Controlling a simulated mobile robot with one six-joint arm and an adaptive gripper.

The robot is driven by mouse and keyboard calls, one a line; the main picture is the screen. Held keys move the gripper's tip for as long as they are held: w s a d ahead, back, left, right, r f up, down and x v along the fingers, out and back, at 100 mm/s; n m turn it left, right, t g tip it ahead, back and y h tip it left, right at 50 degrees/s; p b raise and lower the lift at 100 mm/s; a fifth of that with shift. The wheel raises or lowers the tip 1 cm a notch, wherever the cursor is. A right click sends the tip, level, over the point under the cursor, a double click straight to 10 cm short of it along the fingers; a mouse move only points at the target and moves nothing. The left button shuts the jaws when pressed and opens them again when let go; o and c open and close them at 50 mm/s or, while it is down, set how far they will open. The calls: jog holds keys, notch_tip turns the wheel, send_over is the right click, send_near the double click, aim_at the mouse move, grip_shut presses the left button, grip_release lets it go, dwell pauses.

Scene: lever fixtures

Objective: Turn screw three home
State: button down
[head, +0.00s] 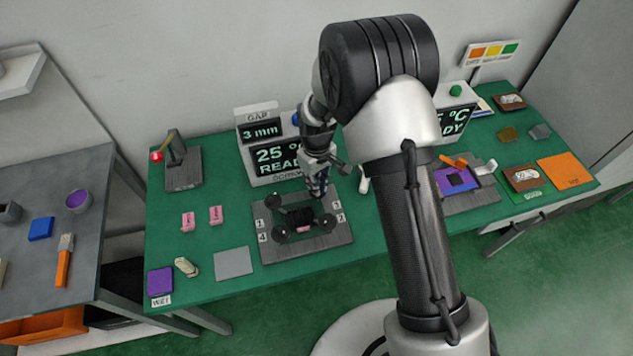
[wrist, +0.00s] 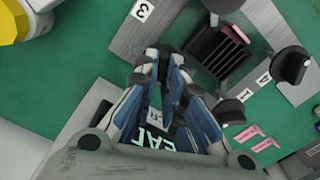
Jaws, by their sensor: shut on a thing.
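The grey fixture plate (head: 338,237) lies on the green bench and also shows in the wrist view (wrist: 138,38). A black finned block (head: 297,215) sits at its middle, also in the wrist view (wrist: 218,52). Black screw knobs stand at the block's corners: far left (head: 273,201), near left (head: 280,234) and near right (head: 327,222). Number labels lie at the plate's sides; a "3" label (wrist: 143,10) shows in the wrist view. My gripper (head: 319,192) points down at the far right corner, shut on the screw knob there, which its fingers (wrist: 165,53) mostly hide.
A display reading 25 °C (head: 277,160) stands close behind the plate. Pink tags (head: 188,221) and a grey square (head: 234,263) lie to the left.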

jog(key=m, duration=0.4)
jog(key=shift+m, duration=0.3)
jog(key=m, duration=0.3)
jog(key=shift+d+m, duration=0.1)
jog(key=shift+m, duration=0.3)
jog(key=m, duration=0.4)
jog(key=shift+d, duration=0.1)
jog(key=m, duration=0.8)
jog(key=shift+s+d+m, duration=0.1)
jog(key=shift+m, duration=0.2)
jog(key=m, duration=0.3)
jog(key=shift+m, duration=0.3)
jog(key=m, duration=0.3)
jog(key=shift+s+m, duration=0.1)
jog(key=shift+m, duration=2)
